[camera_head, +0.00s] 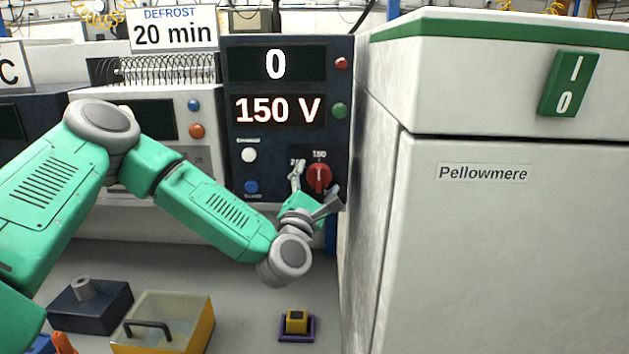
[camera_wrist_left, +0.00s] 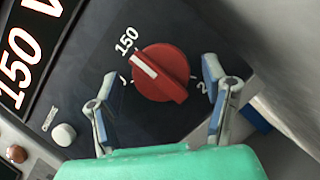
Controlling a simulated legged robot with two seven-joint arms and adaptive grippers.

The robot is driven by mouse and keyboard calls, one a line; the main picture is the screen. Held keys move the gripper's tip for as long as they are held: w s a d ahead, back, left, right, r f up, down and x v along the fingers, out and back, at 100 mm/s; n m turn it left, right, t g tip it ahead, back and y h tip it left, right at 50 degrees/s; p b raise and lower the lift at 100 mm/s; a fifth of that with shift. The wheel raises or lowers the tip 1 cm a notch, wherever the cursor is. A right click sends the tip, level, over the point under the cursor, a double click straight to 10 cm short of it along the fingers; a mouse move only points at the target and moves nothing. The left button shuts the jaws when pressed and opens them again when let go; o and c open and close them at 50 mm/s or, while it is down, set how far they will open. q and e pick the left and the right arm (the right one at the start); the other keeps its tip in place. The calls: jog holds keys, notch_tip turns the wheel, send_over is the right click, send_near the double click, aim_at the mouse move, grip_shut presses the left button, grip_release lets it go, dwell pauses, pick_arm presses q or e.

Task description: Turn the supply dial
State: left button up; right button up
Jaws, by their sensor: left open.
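The supply dial (camera_head: 319,175) is a red knob on the dark supply panel, and it fills the middle of the left wrist view (camera_wrist_left: 162,73). Its white mark points toward the printed 150, with another label starting with 2 at the right, partly hidden. My left gripper (camera_head: 315,186) is at the dial in the head view. In the wrist view its two fingers (camera_wrist_left: 160,88) are spread on either side of the knob, with gaps visible between each finger and the knob. My right gripper is in neither view.
The supply display (camera_head: 277,109) reads 150 V, with 0 above. A white Pellowmere cabinet (camera_head: 490,230) stands close at the right. A clear-lidded yellow box (camera_head: 165,318), a dark block (camera_head: 92,306) and a small yellow-purple item (camera_head: 296,322) lie on the bench.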

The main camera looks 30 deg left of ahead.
pick_arm(q)
jog(key=shift+w+d, duration=0.1)
jog(key=shift+d, duration=0.35)
jog(key=c, duration=0.4)
jog(key=shift+d+r, duration=0.1)
jog(key=shift+d, duration=0.1)
jog(key=c, duration=0.7)
jog(key=shift+c, duration=0.3)
jog(key=shift+a+f, duration=0.3)
jog(key=shift+a, duration=0.25)
jog(key=shift+d, duration=0.1)
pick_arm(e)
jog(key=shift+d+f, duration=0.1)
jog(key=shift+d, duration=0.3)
pick_arm(q)
jog(key=shift+d, duration=0.1)
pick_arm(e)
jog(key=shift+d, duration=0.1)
pick_arm(q)
jog(key=shift+s+m, duration=0.2)
jog(key=shift+m, duration=0.4)
